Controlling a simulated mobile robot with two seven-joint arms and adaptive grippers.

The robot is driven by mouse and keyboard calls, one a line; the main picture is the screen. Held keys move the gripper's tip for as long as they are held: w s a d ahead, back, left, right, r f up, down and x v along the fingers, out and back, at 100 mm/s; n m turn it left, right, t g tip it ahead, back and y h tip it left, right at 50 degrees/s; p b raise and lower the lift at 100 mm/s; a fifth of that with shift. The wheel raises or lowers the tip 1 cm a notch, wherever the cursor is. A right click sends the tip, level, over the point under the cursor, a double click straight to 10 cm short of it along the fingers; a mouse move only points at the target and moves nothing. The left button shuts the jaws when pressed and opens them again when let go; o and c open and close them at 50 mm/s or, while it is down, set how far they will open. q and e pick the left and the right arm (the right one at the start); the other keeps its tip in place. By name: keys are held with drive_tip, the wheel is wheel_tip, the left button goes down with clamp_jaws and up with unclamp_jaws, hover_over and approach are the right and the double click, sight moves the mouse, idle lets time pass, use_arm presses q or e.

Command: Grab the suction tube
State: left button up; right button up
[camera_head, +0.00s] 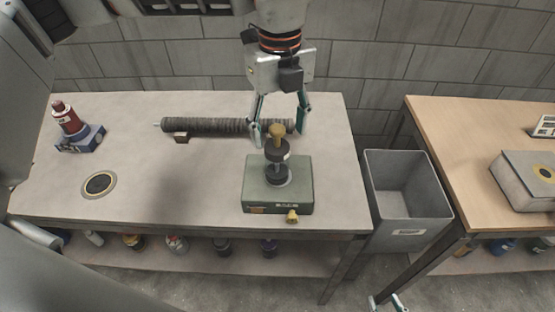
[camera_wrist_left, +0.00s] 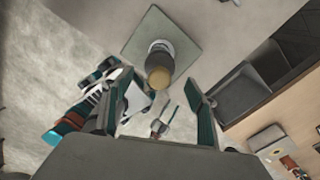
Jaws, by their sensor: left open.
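The suction tube (camera_head: 215,126) is a dark, ribbed cylinder lying lengthwise across the back of the grey table. My left gripper (camera_head: 279,137) hangs down with its fingers spread at the tube's right end; I cannot tell whether they touch it. The left wrist view shows the spread fingers (camera_wrist_left: 158,118) with nothing clearly held between them, and I cannot make out the tube there. Two tips of my right gripper (camera_head: 387,303) show apart at the bottom edge of the head view, low over the floor; the rest of it is cut off.
A green device with a knob (camera_head: 263,195) stands just in front of the left gripper. A red bottle on a blue base (camera_head: 68,120) is at the table's left. A grey bin (camera_head: 405,190) stands between this table and a wooden table (camera_head: 450,130). The table's middle front is clear.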

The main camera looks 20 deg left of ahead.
sight(277, 145)
use_arm(q)
drive_tip(key=f, duration=0.3)
drive_tip(key=shift+w+a+f, duration=0.1)
drive_tip(key=shift+a+f, duration=0.25)
drive_tip(key=shift+w+f, duration=0.1)
drive_tip(key=shift+f, duration=0.45)
clamp_jaws()
use_arm(e)
drive_tip(key=shift+w+r, duration=0.5)
